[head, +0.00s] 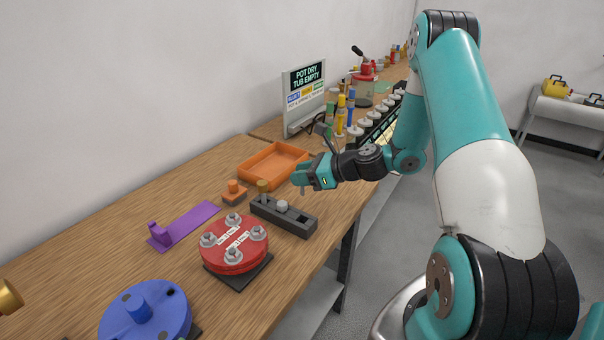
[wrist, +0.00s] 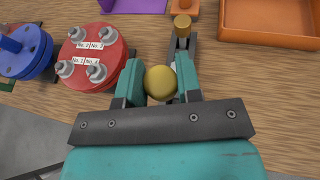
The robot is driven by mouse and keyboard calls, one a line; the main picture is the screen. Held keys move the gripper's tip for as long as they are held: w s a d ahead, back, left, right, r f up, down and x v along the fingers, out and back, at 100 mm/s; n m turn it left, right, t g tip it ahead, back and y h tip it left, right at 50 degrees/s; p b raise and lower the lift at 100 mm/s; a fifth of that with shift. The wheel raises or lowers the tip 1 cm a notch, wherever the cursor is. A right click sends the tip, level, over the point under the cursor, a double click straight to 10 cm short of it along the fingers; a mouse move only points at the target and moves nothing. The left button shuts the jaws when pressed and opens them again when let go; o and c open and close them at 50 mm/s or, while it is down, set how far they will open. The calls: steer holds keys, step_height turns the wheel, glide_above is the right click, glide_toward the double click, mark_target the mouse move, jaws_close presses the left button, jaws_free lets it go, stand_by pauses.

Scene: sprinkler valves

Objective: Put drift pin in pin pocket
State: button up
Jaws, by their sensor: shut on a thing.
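The pin's round brass-coloured head (wrist: 160,83) shows between the two fingers in the wrist view. A short thin length of the pin (head: 303,191) shows below the fingers in the head view. The dark grey block (head: 265,211) has a brass-topped piece (head: 263,186), a grey round piece (head: 282,206) and a dark square opening (head: 303,219). I cannot tell for sure which part is the pin pocket. In the wrist view my fingers hide part of the block (wrist: 192,47).
An orange tray (head: 268,181) and a small orange block (head: 235,194) stand behind the grey block. A red bolted disc (head: 225,258), a blue disc (head: 165,318) and a purple bracket (head: 190,226) lie to the left. A sign (head: 304,96) stands farther back.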

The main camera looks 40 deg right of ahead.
mark_target(302, 194)
steer(key=shift+r, duration=0.15)
steer(key=shift+f+b, duration=1.95)
steer(key=shift+f, duration=1.7)
steer(key=shift+p, duration=0.6)
steer(key=shift+f, duration=0.2)
steer(key=shift+f+b, duration=1.6)
steer(key=shift+f, duration=0.65)
steer(key=o, duration=1)
steer(key=shift+r, duration=0.2)
steer(key=shift+r+p, duration=3.95)
steer(key=shift+r, duration=0.45)
